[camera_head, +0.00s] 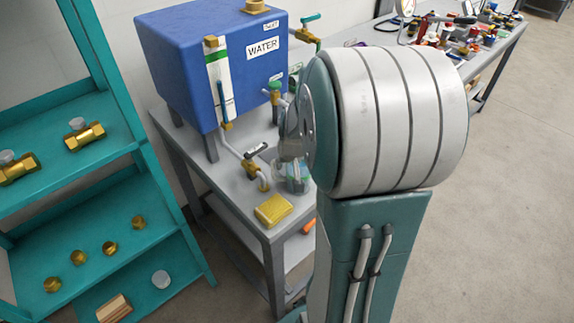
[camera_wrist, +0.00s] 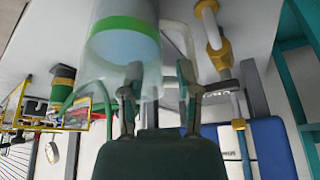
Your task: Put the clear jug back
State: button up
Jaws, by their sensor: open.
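The clear jug (camera_head: 293,172) stands on the grey bench beside the blue water tank, partly hidden behind my arm in the head view. In the wrist view, which looks upside down, the jug (camera_wrist: 122,45) is large and close, with a green band and a pale blue area. My gripper (camera_wrist: 158,82) is open, its two dark fingers right at the jug. A pale curved part, perhaps the handle, shows beside the jug near the fingers. I cannot tell whether the fingers touch it.
The blue water tank (camera_head: 200,62) stands on the bench with brass valves and a pipe (camera_head: 240,155) near the jug. A yellow sponge (camera_head: 272,210) lies at the bench's front edge. A teal shelf (camera_head: 90,170) with brass fittings is at left. Open floor lies to the right.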

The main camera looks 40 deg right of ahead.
jog(key=v, duration=1.1)
jog(key=s+a+r+n, duration=0.2)
jog(key=s+a, duration=0.3)
jog(key=a, duration=0.4)
jog(key=s+a+r+n+t+y, duration=0.1)
jog(key=s+a+r+n, duration=0.1)
jog(key=s+a, duration=0.4)
jog(key=a+n, duration=0.1)
jog(key=a, duration=0.3)
jog(key=shift+a+t+y, duration=0.15)
jog(key=shift+t+y, duration=0.15)
jog(key=shift+s+a+r, duration=0.1)
